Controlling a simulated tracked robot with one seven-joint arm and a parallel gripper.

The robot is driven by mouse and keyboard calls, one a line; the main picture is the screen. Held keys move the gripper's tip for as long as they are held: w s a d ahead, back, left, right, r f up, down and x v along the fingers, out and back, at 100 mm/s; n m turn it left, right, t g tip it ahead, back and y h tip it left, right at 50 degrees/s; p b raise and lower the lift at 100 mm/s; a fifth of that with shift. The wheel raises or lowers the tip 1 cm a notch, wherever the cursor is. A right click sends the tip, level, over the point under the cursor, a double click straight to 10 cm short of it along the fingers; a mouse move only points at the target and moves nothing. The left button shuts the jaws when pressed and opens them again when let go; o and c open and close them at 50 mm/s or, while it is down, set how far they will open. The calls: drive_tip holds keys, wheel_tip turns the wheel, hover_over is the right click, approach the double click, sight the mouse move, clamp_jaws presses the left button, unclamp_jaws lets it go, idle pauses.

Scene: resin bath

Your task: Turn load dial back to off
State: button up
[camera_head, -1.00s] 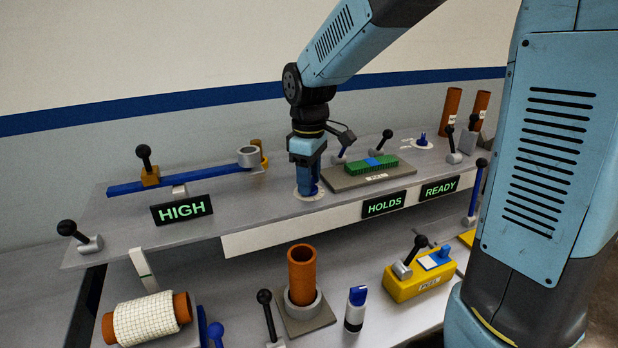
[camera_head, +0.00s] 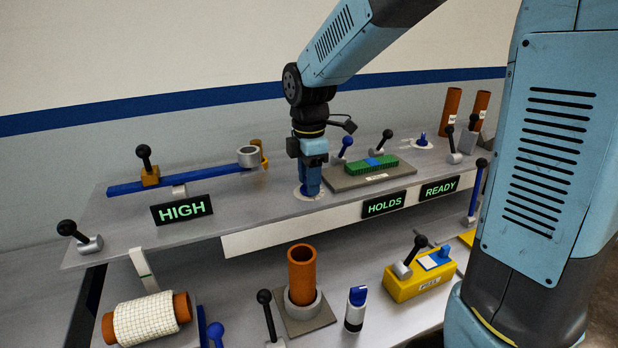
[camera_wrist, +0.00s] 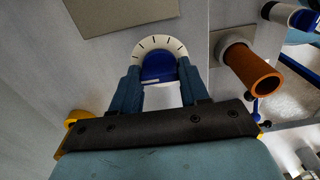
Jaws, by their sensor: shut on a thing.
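A dial with a blue knob (camera_wrist: 158,68) on a round white plate with dark tick marks (camera_wrist: 150,46) shows in the wrist view. My gripper (camera_wrist: 159,74) points at it, one finger on each side of the knob, and is shut on it. In the head view my gripper (camera_head: 311,188) reaches straight down to the white dial plate (camera_head: 301,194) on the upper shelf and hides most of the knob. I cannot read the dial's labels or tell its exact setting.
A green block (camera_head: 357,172) on a grey plate (camera_head: 340,183) lies right of my gripper. Another blue-knobbed dial (camera_head: 423,141) is farther right. A blue beam (camera_head: 205,178) lies left. An orange tube (camera_head: 301,265) stands below.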

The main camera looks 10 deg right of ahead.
drive_tip(key=shift+w+r+n, duration=0.1)
drive_tip(key=shift+r+n, duration=0.05)
drive_tip(key=shift+n, duration=0.15)
drive_tip(key=o, duration=1.1)
drive_tip(key=shift+c, duration=0.2)
wheel_tip(320, 180, up, 14)
drive_tip(key=shift+f, duration=0.25)
drive_tip(key=s+d+f+m+t, duration=0.3)
drive_tip(key=s+d+m+t, duration=0.2)
drive_tip(key=s+d+m, duration=1.1)
drive_tip(key=s+m, duration=0.1)
drive_tip(key=m, duration=0.4)
drive_tip(key=shift+s+d+f+t, duration=0.15)
drive_tip(key=shift+s+d+t, duration=0.1)
drive_tip(key=shift+s+t, duration=0.1)
